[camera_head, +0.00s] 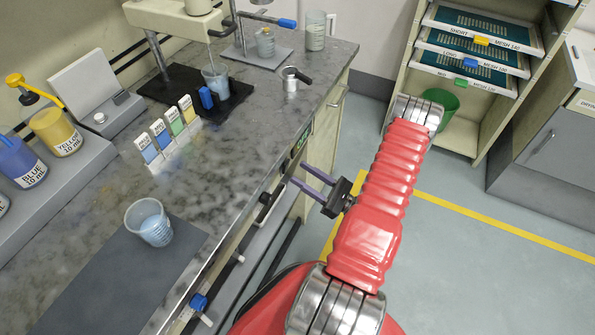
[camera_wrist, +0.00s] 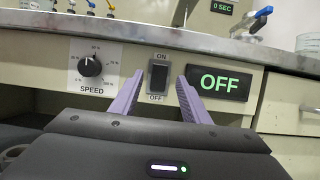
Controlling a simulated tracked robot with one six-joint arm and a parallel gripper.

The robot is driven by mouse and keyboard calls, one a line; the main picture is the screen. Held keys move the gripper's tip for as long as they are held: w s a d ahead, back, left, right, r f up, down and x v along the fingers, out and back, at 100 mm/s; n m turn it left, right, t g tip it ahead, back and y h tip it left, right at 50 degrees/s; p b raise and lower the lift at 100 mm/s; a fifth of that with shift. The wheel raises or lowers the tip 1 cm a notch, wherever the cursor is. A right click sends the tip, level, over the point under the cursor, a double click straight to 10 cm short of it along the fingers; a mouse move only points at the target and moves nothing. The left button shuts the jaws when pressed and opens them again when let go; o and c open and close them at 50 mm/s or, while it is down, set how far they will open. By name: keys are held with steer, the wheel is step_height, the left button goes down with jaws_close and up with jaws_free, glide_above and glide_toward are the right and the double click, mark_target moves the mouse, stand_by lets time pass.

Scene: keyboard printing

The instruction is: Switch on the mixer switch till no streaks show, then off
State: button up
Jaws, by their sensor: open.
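The mixer switch (camera_wrist: 159,75) is a dark rocker between ON and OFF labels on the bench front, seen in the wrist view. A display (camera_wrist: 220,83) to its right reads OFF in green. My gripper (camera_wrist: 157,90) is open and empty, its two purple fingers pointing at the panel on either side of the switch in the picture. I cannot tell whether they touch the panel. The mixer (camera_head: 175,20) stands at the back of the bench, with a cup (camera_head: 216,78) of pale blue liquid under its shaft. Streaks are too small to tell.
A SPEED knob (camera_wrist: 90,66) sits left of the switch. Another cup (camera_head: 149,222) stands on a dark mat at the bench front. Colour cards (camera_head: 168,138), pump bottles (camera_head: 57,132) and a small metal pot (camera_head: 291,79) are on the bench. The floor right of my arm is clear.

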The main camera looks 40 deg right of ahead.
steer(key=v, duration=1)
steer(key=shift+f, duration=0.1)
stand_by(0.4)
